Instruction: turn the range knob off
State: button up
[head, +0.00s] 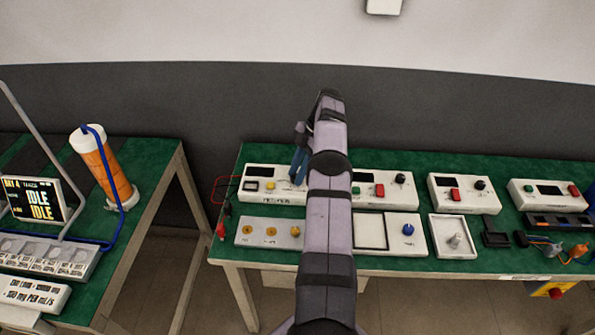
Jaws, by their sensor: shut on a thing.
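My gripper (298,176) has blue fingers and points down at the right part of the leftmost white control unit (283,198) on the right-hand bench. It is shut on a knob there, which the fingers hide almost wholly. My arm covers the area just right of the gripper.
Similar units with black knobs (400,178) and red buttons (379,190) stand to the right. A panel with brass-coloured fittings (271,231) and a blue knob (408,229) lie in front. Another bench (150,165) at left holds an orange canister (108,175).

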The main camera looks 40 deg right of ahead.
jog(key=o, duration=1)
jog(key=shift+o, duration=0.2)
notch_tip(320, 180, up, 8)
jog(key=p, duration=0.2)
jog(key=shift+r+p, duration=0.15)
jog(key=shift+p, duration=0.2)
jog(key=shift+r+p, duration=0.85)
jog(key=shift+p, duration=0.05)
